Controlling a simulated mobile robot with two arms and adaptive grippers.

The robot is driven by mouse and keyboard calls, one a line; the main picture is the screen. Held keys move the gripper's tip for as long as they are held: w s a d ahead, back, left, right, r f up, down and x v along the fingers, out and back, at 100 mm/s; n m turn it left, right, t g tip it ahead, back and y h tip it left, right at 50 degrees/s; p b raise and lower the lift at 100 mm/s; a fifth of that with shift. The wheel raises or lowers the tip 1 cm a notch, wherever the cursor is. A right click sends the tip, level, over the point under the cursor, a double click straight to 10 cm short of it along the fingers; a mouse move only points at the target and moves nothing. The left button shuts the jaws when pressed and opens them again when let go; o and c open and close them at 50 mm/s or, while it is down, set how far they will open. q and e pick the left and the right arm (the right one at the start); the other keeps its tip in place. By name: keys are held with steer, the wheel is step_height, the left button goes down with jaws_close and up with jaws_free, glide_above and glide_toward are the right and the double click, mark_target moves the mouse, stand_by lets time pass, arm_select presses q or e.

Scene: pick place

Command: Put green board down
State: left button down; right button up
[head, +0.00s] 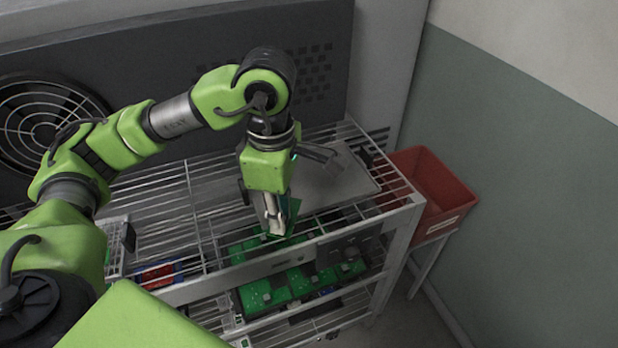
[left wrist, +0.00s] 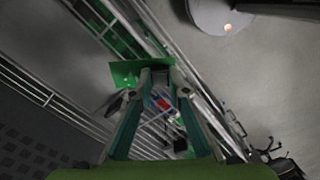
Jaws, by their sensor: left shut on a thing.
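My left gripper (head: 274,226) points down over the front part of the wire shelf's (head: 160,216) top level. It is shut on a thin green board (head: 292,212), seen nearly edge-on behind the fingers in the head view. In the left wrist view the green board (left wrist: 127,73) sticks out to the left of the fingertips (left wrist: 158,78). The fingers hide part of it. I cannot tell whether the board touches the shelf. My right gripper is not in view.
Several other green boards (head: 290,286) lie on a lower level. A flat grey panel (head: 335,188) lies on the top level, right of the gripper. A red bin (head: 436,185) stands at the right, near the wall. The top level's left part looks mostly bare.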

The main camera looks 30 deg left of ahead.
arm_select(q)
steer(key=n, duration=0.2)
steer(key=a+r+n, duration=0.1)
steer(key=n, duration=0.1)
steer(key=r+n, duration=0.1)
steer(key=n, duration=0.1)
steer(key=shift+a, duration=0.25)
steer(key=shift+w+n, duration=0.1)
steer(key=shift+n, duration=0.3)
steer(key=shift+w+a+f, duration=0.1)
steer(key=shift+w+a, duration=0.15)
steer(key=w+a+f+p, duration=0.1)
steer(key=w+a+f, duration=0.1)
steer(key=w, duration=0.1)
steer(key=w+a+f+p, duration=0.2)
steer(key=w+f, duration=0.1)
steer(key=w, duration=0.1)
steer(key=w+a+f+p, duration=0.2)
steer(key=w+f, duration=0.1)
steer(key=shift+w+a+f, duration=0.15)
steer(key=shift+w, duration=0.1)
steer(key=shift+w+a+f, duration=0.35)
steer(key=shift+w+f, duration=0.1)
steer(key=shift+f, duration=0.3)
step_height(320, 180, down, 3)
steer(key=shift+p, duration=0.55)
steer(key=shift+f, duration=0.1)
